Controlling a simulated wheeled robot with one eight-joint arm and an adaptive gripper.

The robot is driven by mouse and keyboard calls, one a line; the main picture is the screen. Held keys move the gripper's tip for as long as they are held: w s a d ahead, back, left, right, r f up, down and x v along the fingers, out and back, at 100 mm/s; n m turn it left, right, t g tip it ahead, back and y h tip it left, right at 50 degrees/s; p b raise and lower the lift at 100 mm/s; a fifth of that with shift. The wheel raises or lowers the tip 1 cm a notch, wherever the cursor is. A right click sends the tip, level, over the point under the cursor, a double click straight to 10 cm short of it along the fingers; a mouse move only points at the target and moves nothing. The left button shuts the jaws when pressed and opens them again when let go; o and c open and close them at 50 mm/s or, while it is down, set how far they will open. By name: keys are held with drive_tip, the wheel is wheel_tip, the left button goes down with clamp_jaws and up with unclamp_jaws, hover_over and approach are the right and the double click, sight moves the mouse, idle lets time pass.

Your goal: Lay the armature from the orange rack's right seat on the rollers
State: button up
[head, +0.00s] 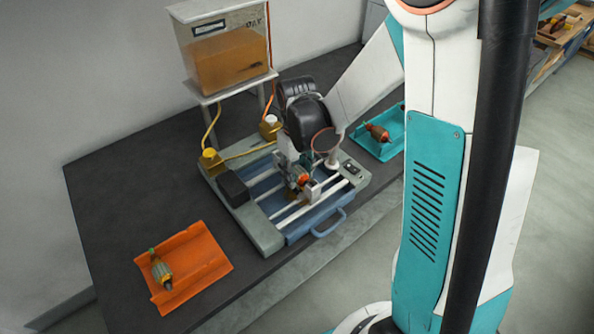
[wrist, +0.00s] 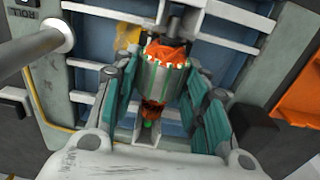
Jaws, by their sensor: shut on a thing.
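My gripper (head: 297,172) is over the middle of the winding machine (head: 262,232). In the wrist view, my gripper (wrist: 163,85) is shut on an armature (wrist: 165,78), with teal pads on both sides of its grey ribbed core. Orange windings show at its far end and a green tip at its near end. The armature also shows in the head view (head: 304,180), partly hidden. It lies between two pale supports, one at its far end (wrist: 183,22) and one at its near end (wrist: 148,132). I cannot make out the rollers or whether the armature touches them.
The orange rack (head: 212,262) holds another armature (head: 161,272) at its left; its right part is bare. A teal tray (head: 368,148) with an armature (head: 377,132) stands right of the machine. An orange tank (head: 228,58) stands behind. Dark table (head: 120,190) is clear at left.

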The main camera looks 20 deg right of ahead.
drive_tip(key=o, duration=1.4)
drive_tip(key=shift+r, duration=0.1)
wheel_tip(320, 180, up, 12)
drive_tip(key=shift+f, duration=0.1)
drive_tip(key=s+r+m+t, duration=0.1)
drive_tip(key=s+r+t, duration=0.1)
drive_tip(key=s, duration=0.3)
drive_tip(key=s+r+m+t+b, duration=0.1)
drive_tip(key=s+r+t, duration=0.1)
drive_tip(key=s, duration=0.3)
drive_tip(key=s+r+m+t, duration=0.1)
drive_tip(key=s+r+t, duration=0.1)
drive_tip(key=s, duration=0.3)
drive_tip(key=shift+m+t, duration=0.3)
drive_tip(key=shift+t, duration=0.3)
